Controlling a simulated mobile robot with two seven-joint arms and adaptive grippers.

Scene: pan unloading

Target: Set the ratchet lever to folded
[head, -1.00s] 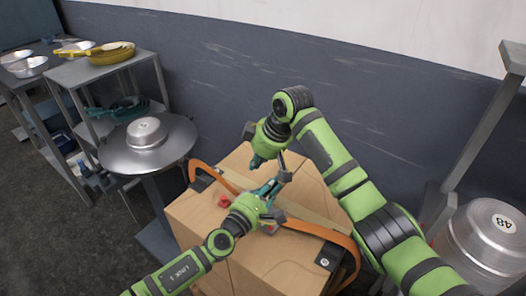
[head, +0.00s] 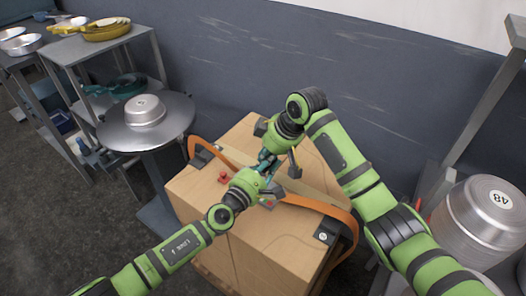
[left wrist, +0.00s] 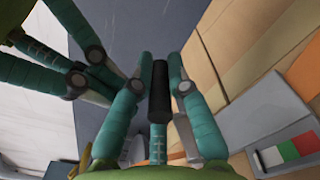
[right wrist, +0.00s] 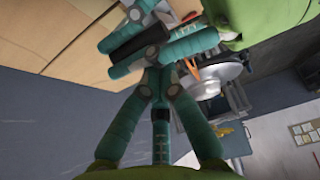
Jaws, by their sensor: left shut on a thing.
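The ratchet (head: 268,202) is a grey metal body on the orange strap (head: 315,204), on top of a wooden crate. In the left wrist view its body (left wrist: 270,138) carries a green, white and red label. Its lever has a black cylindrical grip (left wrist: 158,90), which also shows in the right wrist view (right wrist: 138,40). My left gripper (head: 263,178) is shut on the lever, its fingers on both sides of the grip. My right gripper (head: 267,160) is close above it; its fingers look drawn together, with nothing visible between them. The lever's exact angle is mostly hidden by the grippers.
The wooden crate (head: 205,215) stands near the wall. A round table (head: 178,135) with an upturned pan (head: 145,108) is to the left, with pan shelves behind. Stacked pots (head: 495,205) stand at the right. A small red part (head: 224,177) sits on the crate.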

